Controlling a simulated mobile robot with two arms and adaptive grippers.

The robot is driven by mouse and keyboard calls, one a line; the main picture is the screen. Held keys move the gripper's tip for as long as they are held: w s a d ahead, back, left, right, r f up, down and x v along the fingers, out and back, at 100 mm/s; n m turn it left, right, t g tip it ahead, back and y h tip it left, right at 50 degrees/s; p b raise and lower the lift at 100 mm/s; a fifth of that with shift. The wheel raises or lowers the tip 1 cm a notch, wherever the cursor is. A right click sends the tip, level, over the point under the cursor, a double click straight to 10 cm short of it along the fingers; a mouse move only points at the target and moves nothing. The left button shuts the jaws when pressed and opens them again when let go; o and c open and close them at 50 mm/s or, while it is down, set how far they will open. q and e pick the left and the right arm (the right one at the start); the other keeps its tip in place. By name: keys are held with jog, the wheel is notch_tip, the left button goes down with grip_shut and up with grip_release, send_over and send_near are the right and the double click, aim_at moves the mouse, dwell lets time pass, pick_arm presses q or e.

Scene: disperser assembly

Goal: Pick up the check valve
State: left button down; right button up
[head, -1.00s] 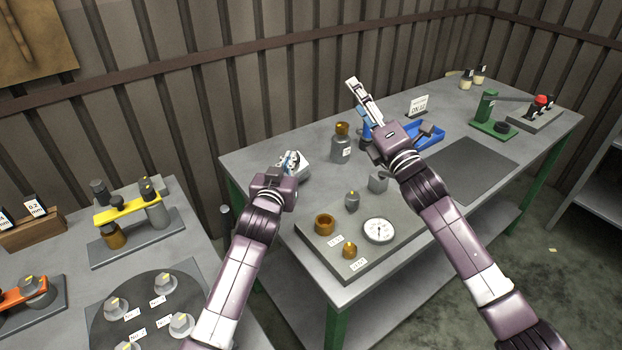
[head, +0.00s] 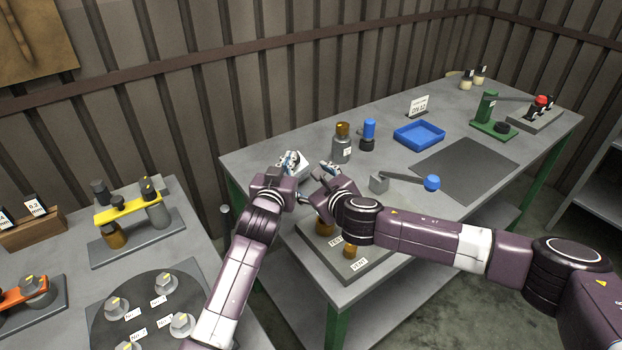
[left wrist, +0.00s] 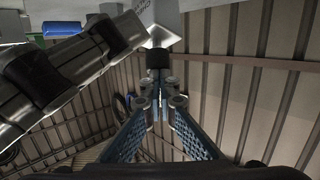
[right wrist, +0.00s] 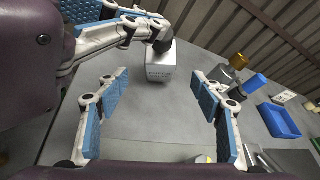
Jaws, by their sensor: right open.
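A small grey part with a yellow mark (right wrist: 203,159), likely the check valve, shows at the bottom edge of the right wrist view, mostly cut off. In the head view my right arm hides its place on the tray. My right gripper (head: 318,182) is open and empty above the tray's back side, beside the left gripper; its spread fingers show in the right wrist view (right wrist: 158,85). My left gripper (head: 289,163) is shut on the black neck of a grey labelled container (right wrist: 160,68), which also shows in the left wrist view (left wrist: 165,38).
The grey tray (head: 312,247) holds brass parts (head: 323,228), partly under my right arm. Behind stand a brass-capped bottle (head: 341,147), a blue-topped bottle (head: 368,134) and a blue bin (head: 419,135). A block with a blue-knobbed lever (head: 431,183) is just beyond my right arm.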

aim_at(297, 168)
pick_arm(q)
jog(key=shift+s+f, duration=0.1)
jog(key=shift+f, duration=0.65)
pick_arm(e)
jog(key=shift+d, duration=0.15)
jog(key=shift+f, duration=0.1)
jog(key=shift+x, duration=6)
grip_shut()
pick_arm(q)
jog(key=shift+d+r, duration=0.1)
jog(key=shift+r, duration=0.6)
pick_arm(e)
jog(key=shift+f, duration=0.1)
pick_arm(q)
jog(key=shift+r, duration=0.15)
